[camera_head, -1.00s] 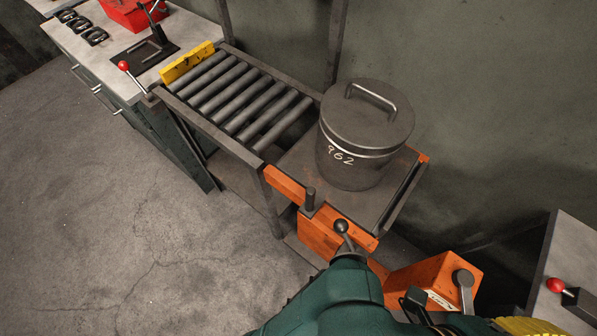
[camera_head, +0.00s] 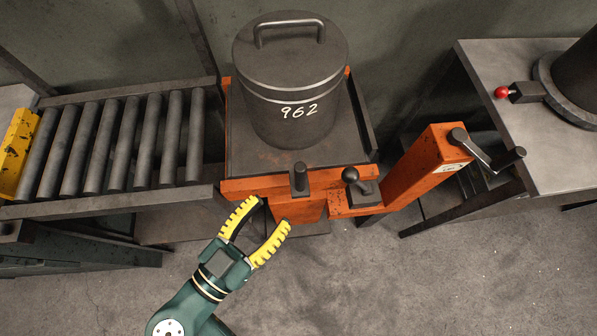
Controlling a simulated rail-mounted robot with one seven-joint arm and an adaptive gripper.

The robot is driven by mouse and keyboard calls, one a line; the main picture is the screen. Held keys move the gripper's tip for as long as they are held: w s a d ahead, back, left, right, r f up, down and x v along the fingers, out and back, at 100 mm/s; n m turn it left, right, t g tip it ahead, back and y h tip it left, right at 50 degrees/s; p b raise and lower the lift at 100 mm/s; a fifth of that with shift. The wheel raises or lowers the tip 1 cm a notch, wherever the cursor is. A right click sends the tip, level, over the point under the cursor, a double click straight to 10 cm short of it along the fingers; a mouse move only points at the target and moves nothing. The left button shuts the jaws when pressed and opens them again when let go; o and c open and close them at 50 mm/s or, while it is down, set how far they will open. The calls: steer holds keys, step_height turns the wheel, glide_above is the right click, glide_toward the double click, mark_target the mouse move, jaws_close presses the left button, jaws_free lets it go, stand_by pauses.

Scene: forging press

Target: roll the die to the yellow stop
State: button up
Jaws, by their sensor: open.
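The die is a dark grey cylinder (camera_head: 290,85) with a lid, a bar handle and "962" written on its side. It stands upright on the orange-edged platform (camera_head: 245,150), right of the roller conveyor. The yellow stop (camera_head: 17,150) is a worn block at the conveyor's far left end. My gripper (camera_head: 272,209) is open and empty, with yellow ribbed fingers. It is in front of the platform's orange front edge, below a dark upright peg (camera_head: 299,178), and apart from the die in the picture.
The bare rollers (camera_head: 130,140) run between the platform and the stop, with a frame rail (camera_head: 110,200) along the front. An orange post with a crank (camera_head: 430,165) and a black-knobbed lever (camera_head: 352,177) stand right of the peg. A grey table (camera_head: 540,150) is farther right.

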mark_target(296, 180)
steer(key=x, duration=0.9)
steer(key=shift+w+b, duration=0.3)
steer(key=shift+b, duration=0.1)
jaws_close()
